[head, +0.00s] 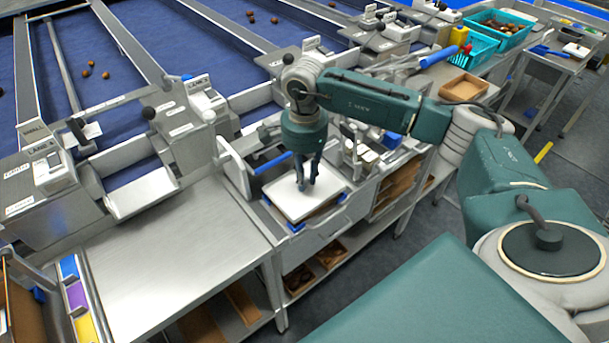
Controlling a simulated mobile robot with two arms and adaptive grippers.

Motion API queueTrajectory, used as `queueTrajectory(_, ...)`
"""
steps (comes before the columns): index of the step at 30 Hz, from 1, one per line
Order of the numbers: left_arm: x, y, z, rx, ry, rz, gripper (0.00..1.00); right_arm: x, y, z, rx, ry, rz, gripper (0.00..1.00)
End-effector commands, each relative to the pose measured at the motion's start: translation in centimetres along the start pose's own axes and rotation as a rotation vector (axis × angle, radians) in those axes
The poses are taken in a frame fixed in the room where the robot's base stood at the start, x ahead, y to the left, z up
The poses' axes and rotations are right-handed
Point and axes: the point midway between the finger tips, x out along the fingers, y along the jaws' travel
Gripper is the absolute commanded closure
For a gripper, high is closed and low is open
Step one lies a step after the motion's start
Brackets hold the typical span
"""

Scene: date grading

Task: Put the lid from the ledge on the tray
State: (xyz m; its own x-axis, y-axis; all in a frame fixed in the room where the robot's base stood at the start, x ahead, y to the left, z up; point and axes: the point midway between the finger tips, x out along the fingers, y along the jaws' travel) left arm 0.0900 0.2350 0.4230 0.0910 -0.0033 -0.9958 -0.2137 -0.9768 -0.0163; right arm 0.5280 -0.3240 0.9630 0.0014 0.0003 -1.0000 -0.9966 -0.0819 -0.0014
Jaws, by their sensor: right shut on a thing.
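The lid (287,201) is a pale, flat, nearly square panel in the middle of the head view. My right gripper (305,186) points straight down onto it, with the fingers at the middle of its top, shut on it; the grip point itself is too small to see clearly. Beneath the lid a brownish tray edge (318,217) shows, with blue pieces at the corners. The lid lies over the tray, roughly lined up with it; I cannot tell whether it touches all round. My left gripper is not in view.
A bare metal table (180,255) is at the left front. Lane machines (190,125) and blue conveyor lanes (75,90) with a few dates lie behind. A metal side plate (233,165) stands left of the tray. Turquoise crates (497,32) stand at the back right.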

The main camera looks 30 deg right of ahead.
Motion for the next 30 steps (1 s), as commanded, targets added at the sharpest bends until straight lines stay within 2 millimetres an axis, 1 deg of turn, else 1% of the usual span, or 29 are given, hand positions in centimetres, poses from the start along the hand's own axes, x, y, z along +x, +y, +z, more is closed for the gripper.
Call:
queueTrajectory(18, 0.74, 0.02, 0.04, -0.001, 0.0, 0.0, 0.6, 0.82, 0.01, 0.0, 0.0, 0.0, 0.0, 0.99)
queueTrajectory(19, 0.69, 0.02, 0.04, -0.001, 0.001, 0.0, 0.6, 0.77, 0.0, 0.0, 0.0, 0.0, 0.0, 0.76)
queueTrajectory(21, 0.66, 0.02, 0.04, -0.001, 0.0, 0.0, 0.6, 0.74, 0.0, 0.0, 0.0, 0.0, 0.0, 0.62)
queueTrajectory(22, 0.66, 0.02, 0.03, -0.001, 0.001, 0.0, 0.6, 0.74, 0.0, 0.0, 0.0, 0.0, 0.0, 0.58)
queueTrajectory(28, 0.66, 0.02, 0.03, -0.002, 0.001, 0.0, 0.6, 0.74, 0.0, 0.0, 0.0, 0.0, 0.0, 0.58)
queueTrajectory(29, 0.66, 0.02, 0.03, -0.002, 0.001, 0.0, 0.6, 0.75, 0.01, 0.0, 0.0, 0.0, 0.0, 0.54)
queueTrajectory(30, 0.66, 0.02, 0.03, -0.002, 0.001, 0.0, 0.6, 0.75, 0.01, 0.0, 0.0, 0.0, 0.0, 0.46)
